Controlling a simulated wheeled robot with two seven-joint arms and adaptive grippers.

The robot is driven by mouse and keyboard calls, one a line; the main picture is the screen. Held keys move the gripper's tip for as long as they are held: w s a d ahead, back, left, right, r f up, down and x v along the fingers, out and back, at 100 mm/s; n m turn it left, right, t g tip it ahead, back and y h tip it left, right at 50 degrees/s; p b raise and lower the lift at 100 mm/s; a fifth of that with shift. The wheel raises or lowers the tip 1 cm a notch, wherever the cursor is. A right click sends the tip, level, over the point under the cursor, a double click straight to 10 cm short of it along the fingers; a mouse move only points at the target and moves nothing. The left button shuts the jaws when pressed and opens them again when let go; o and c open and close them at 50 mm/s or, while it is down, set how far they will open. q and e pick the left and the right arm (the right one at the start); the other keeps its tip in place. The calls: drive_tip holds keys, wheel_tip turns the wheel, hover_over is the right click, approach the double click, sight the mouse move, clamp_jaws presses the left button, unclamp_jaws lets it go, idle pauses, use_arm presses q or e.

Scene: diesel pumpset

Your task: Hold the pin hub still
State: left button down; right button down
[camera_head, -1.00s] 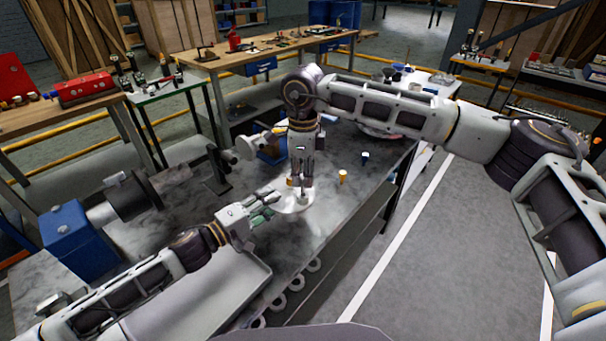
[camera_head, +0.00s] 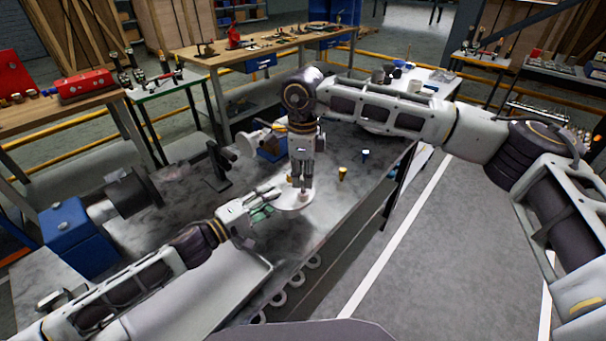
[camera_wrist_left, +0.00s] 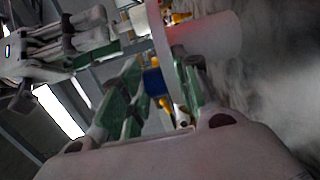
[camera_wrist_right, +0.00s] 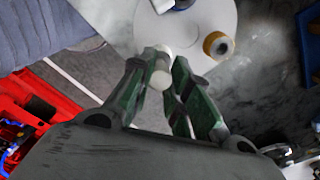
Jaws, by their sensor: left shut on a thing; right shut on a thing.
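The pin hub (camera_head: 296,203) is a pale round disc at the middle of the grey bench. In the left wrist view the disc (camera_wrist_left: 158,35) is nearly edge-on, with a thick pale cylinder (camera_wrist_left: 205,45) on its right side. My left gripper (camera_head: 272,201) is shut at the disc's left edge; its green-padded fingers (camera_wrist_left: 163,82) partly hide the contact. My right gripper (camera_head: 303,188) comes down from above. In the right wrist view its fingers (camera_wrist_right: 168,77) are shut on a white pin (camera_wrist_right: 160,72) beside the disc. A brass-coloured ring piece (camera_wrist_right: 218,45) shows at the disc.
A yellow piece (camera_head: 343,174) and a blue piece (camera_head: 366,155) stand on the bench to the right of the hub. A blue-based machine (camera_head: 72,235) is at the left. A pale tray (camera_head: 215,285) lies at the front. The bench's right edge is close.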

sight(303, 177)
use_arm(q)
drive_tip(key=shift+f, duration=0.2)
use_arm(e)
drive_tip(key=shift+f, duration=0.85)
drive_tip(key=c, duration=1.3)
unclamp_jaws()
drive_tip(key=shift+r, duration=0.15)
drive_tip(key=shift+r, duration=5.85)
use_arm(q)
drive_tip(key=c, duration=1)
unclamp_jaws()
drive_tip(key=shift+r, duration=0.1)
drive_tip(key=shift+o, duration=0.2)
drive_tip(key=shift+a, duration=0.1)
